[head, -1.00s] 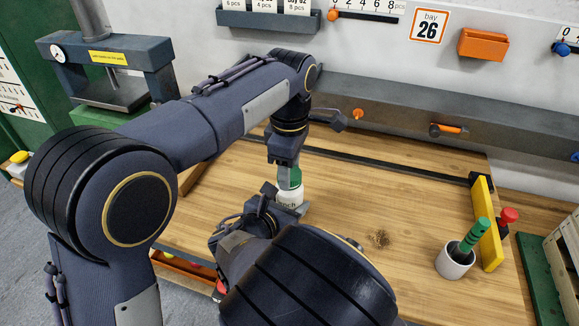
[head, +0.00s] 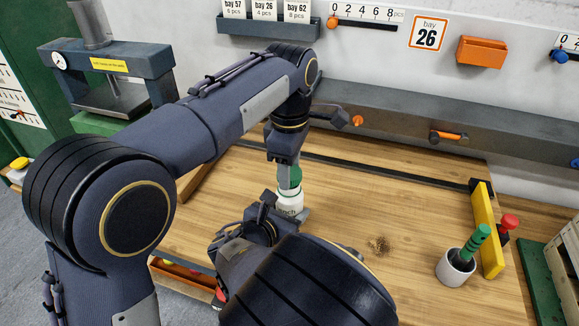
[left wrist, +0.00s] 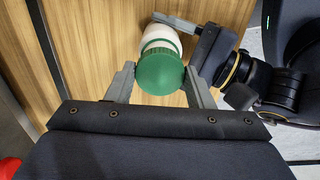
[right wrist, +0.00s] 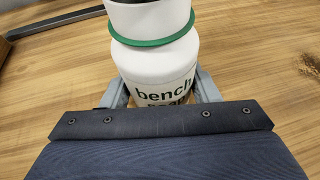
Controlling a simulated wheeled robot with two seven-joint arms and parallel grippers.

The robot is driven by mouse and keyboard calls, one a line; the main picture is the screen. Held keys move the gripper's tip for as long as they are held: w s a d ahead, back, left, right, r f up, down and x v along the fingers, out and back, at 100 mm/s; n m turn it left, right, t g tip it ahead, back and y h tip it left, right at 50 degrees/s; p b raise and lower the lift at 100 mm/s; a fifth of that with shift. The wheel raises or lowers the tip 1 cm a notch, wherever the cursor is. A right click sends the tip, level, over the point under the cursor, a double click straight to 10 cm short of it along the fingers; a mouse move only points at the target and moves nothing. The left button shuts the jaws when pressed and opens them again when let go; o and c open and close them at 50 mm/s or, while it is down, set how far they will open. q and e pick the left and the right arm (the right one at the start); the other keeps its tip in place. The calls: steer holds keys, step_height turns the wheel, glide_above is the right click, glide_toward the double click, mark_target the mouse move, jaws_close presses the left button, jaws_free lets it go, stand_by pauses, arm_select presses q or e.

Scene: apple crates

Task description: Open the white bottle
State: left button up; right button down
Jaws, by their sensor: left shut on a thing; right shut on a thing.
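The white bottle (head: 289,203) stands on the wooden bench, with "bench" lettering readable in the right wrist view (right wrist: 152,70). Its green cap (head: 289,178) shows as a round green top in the left wrist view (left wrist: 160,70). A thin green ring circles the neck in the right wrist view. My left gripper (left wrist: 158,82) reaches down from above, its fingers shut on either side of the green cap. My right gripper (right wrist: 163,90) is shut around the bottle's white body from the near side. In the head view, my right arm hides part of the lower bottle.
A white cup (head: 455,268) with a green-handled tool stands right, beside a yellow block (head: 488,230). A dark bar (head: 400,170) crosses the bench's back. A grey press (head: 110,75) stands at the left. The bench between bottle and cup is clear except for a brown mark.

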arm_select(q)
steer(key=shift+r, duration=2)
arm_select(e)
steer(key=shift+c, duration=2.2)
jaws_free()
